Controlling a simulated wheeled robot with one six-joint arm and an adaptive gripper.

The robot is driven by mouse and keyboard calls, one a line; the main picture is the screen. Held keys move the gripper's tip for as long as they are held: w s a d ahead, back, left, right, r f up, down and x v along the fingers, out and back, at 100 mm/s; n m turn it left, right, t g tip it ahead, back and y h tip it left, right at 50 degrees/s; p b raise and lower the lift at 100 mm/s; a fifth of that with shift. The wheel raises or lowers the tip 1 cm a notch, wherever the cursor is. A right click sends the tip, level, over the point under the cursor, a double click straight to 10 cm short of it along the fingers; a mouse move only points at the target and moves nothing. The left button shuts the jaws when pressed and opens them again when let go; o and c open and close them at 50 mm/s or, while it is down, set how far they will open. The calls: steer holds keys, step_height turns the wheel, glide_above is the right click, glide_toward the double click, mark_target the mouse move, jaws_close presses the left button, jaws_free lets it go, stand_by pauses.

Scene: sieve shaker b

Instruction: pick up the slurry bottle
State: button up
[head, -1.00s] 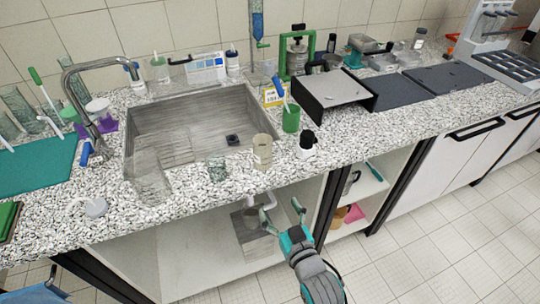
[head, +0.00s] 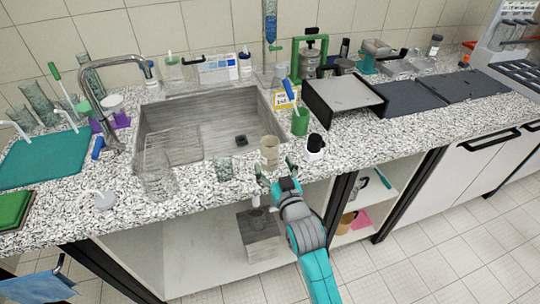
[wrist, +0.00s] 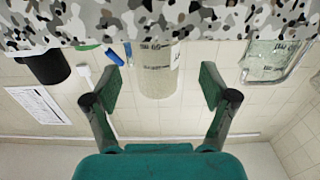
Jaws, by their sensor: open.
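A beige cylindrical container (head: 269,151) with dark print, seemingly the slurry bottle, stands upright near the counter's front edge. Its lettering is too small to read. My gripper (head: 276,170) is open just in front of it, at the counter edge. In the wrist view, which looks upside down, the container (wrist: 158,72) appears between the spread green fingers (wrist: 161,84), beyond them. Clear gaps show on both sides and nothing is held.
A green cup (head: 300,122) and the sink (head: 190,92) lie behind. The speckled counter edge (head: 205,199) is close to my gripper.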

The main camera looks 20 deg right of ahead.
mark_target(273, 159)
steer(key=w, duration=0.5)
steer(key=shift+d, duration=0.2)
steer(key=c, duration=1.4)
